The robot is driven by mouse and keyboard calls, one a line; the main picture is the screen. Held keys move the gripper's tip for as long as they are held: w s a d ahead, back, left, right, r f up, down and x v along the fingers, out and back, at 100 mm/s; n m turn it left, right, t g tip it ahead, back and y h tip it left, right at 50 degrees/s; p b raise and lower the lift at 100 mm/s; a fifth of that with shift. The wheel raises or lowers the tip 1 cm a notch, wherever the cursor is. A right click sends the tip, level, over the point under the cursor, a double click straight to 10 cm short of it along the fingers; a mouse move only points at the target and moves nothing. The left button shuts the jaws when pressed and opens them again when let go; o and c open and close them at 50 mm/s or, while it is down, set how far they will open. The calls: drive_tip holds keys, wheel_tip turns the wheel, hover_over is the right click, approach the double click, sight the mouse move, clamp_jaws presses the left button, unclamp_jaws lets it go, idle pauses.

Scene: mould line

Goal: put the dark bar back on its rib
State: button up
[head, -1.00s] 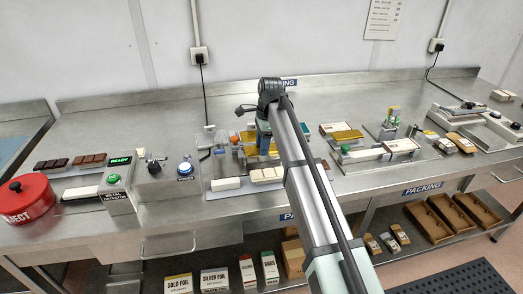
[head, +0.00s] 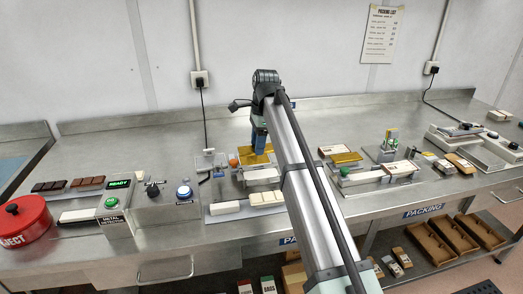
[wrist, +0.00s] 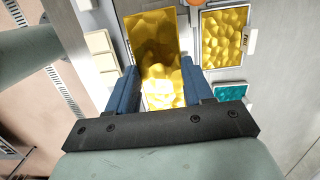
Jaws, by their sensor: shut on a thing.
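My gripper (head: 259,146) is over the middle of the bench, pointing down, its lower end partly behind my arm. In the wrist view its blue fingers (wrist: 156,88) are on either side of a crinkled gold foil piece (wrist: 152,35) and shut on it. The gold foil also shows under the gripper in the head view (head: 254,159). A dark bar (head: 48,186) lies on a grey strip at the far left, beside a lighter brown bar (head: 88,182). My gripper is far to the right of both. I cannot make out a rib.
The red reject pot (head: 24,222) and metal detector box (head: 116,208) stand at the left. White (head: 226,207) and cream bars (head: 267,198) lie in front of the gripper. A second gold piece (wrist: 224,38) and a teal piece (wrist: 234,98) lie to its right.

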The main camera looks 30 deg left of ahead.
sight(242, 152)
drive_tip(key=shift+n, duration=0.3)
drive_tip(key=s+a, duration=0.2)
drive_tip(key=s, duration=0.1)
drive_tip(key=s+a, duration=0.1)
drive_tip(key=shift+s, duration=0.25)
drive_tip(key=s+d+f, duration=0.1)
drive_tip(key=s, duration=0.5)
drive_tip(key=s+d+f, duration=0.1)
drive_tip(key=s+f, duration=0.1)
drive_tip(key=s, duration=0.5)
drive_tip(key=shift+d+f+m, duration=0.2)
drive_tip(key=shift+d+m, duration=0.05)
drive_tip(key=shift+m, duration=0.15)
drive_tip(key=shift+f, duration=0.1)
drive_tip(key=shift+f, duration=3)
drive_tip(key=shift+f, duration=0.25)
drive_tip(key=o, duration=1.2)
drive_tip(key=shift+w+r, duration=0.1)
